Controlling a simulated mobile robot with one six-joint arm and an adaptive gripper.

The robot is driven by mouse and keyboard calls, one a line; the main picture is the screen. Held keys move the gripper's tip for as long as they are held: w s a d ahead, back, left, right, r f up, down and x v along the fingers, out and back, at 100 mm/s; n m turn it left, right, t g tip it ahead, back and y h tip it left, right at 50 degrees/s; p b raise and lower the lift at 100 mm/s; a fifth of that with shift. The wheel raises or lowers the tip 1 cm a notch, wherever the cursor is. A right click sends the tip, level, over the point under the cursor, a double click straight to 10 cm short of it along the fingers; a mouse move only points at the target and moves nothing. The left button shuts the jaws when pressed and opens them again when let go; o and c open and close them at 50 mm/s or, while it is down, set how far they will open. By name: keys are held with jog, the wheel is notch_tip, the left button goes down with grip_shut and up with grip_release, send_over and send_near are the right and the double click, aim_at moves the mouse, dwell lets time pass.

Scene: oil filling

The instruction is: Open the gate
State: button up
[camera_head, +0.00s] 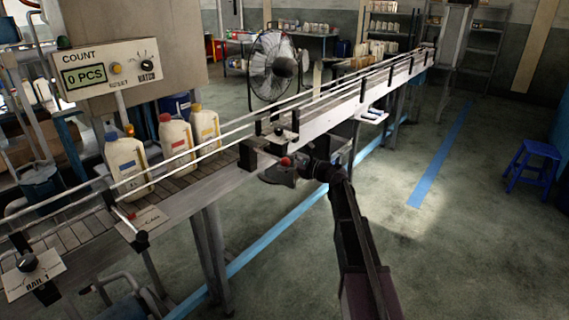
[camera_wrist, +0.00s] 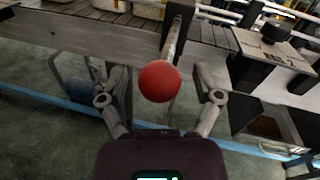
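A red ball knob (camera_head: 285,161) is at the near side of the conveyor, by a dark bracket (camera_head: 250,157). In the wrist view the red knob (camera_wrist: 159,81) is at the front end of a dark bar (camera_wrist: 178,30) beside the conveyor's side rail. The bar looks like the gate's handle, but the gate itself is hard to make out. My gripper (camera_head: 303,168) is close to the knob. In the wrist view my gripper (camera_wrist: 160,88) is open, with one finger on each side of the knob and a visible gap on both sides.
Several cream jugs (camera_head: 174,138) stand on the slatted conveyor (camera_head: 72,234) to the left, between white guide rails. A counter panel (camera_head: 104,72) reads 0 PCS. A fan (camera_head: 272,66) stands behind. The floor at right is open, with a blue stool (camera_head: 532,158).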

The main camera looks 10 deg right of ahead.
jog(key=shift+d, duration=0.1)
jog(key=v, duration=1.2)
dwell(0.5)
jog(key=s+a+f+n+g+h+p, duration=0.3)
jog(key=s+a+n, duration=0.1)
jog(key=s+n, duration=0.25)
jog(key=s+a+f+n+g+h+p, duration=0.3)
jog(key=s+a+f+n+g, duration=0.15)
jog(key=s+n, duration=0.2)
jog(key=s+d+n+g+h+p, duration=0.2)
jog(key=s+d+n+h+p, duration=0.2)
jog(key=s+n+h, duration=0.5)
jog(key=s+p, duration=0.1)
jog(key=s, duration=0.5)
jog(key=shift+s+n, duration=0.15)
jog(key=shift+n, duration=0.15)
